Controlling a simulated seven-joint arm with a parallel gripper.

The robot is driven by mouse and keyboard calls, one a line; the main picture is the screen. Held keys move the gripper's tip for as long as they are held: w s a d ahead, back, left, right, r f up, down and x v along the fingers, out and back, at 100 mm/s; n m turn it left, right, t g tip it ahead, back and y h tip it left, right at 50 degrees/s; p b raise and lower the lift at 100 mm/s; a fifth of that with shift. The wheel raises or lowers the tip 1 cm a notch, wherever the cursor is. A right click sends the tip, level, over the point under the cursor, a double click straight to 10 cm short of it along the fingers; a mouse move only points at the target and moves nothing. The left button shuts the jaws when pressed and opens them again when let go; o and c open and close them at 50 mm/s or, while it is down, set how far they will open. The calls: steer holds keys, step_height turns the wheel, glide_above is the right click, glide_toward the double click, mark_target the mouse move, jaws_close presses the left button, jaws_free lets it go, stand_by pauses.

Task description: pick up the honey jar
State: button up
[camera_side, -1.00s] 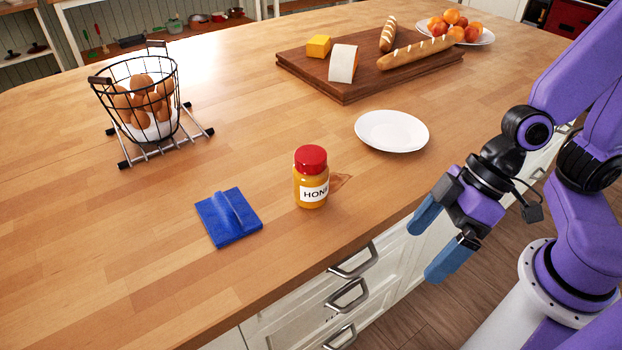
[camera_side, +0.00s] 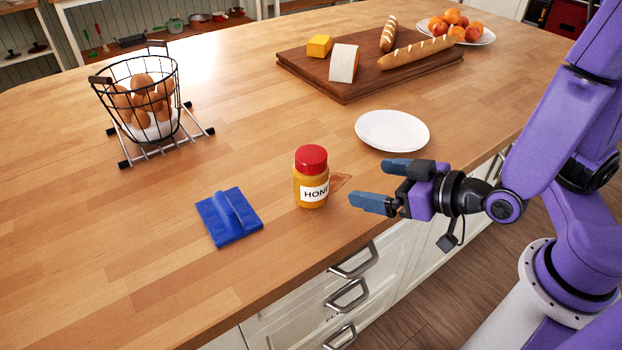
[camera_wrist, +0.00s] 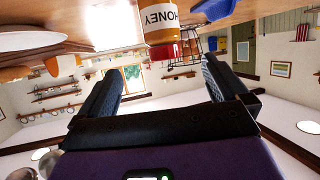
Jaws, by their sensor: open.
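The honey jar (camera_side: 311,187) stands upright on the wooden island top, amber with a red lid and a white label. In the wrist view the honey jar (camera_wrist: 160,22) appears upside down near the top, beyond and between the fingers. My gripper (camera_side: 378,184) is open and empty, just right of the jar in the side view. Its blue fingers point left toward the jar and stay apart from it. In the wrist view both fingers of my gripper (camera_wrist: 160,85) show with a wide gap.
A blue cloth (camera_side: 229,216) lies left of the jar. A white plate (camera_side: 392,130) sits behind my gripper. A wire egg basket (camera_side: 138,100) stands at the left. A cutting board (camera_side: 345,92) with bread and cheese lies at the back. The counter around the jar is mostly clear.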

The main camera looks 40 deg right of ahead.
mark_target(326, 176)
steer(key=shift+x, duration=5.75)
steer(key=shift+f+x, duration=0.2)
steer(key=shift+x, duration=1.1)
steer(key=shift+f+x, duration=0.15)
steer(key=shift+x, duration=1.15)
steer(key=shift+s, duration=0.15)
steer(key=c, duration=1.4)
steer(key=shift+o, duration=0.2)
steer(key=shift+r, duration=0.15)
steer(key=shift+r, duration=0.55)
step_height(326, 176, up, 2)
steer(key=shift+r, duration=0.1)
steer(key=s+d+r, duration=0.2)
steer(key=s+r, duration=0.2)
steer(key=s, duration=0.2)
steer(key=s+d+r, duration=0.3)
steer(key=s+r, duration=0.2)
steer(key=s, duration=0.1)
steer(key=shift+s+d+r, duration=0.2)
steer(key=shift+s+d, duration=0.1)
steer(key=shift+s, duration=0.1)
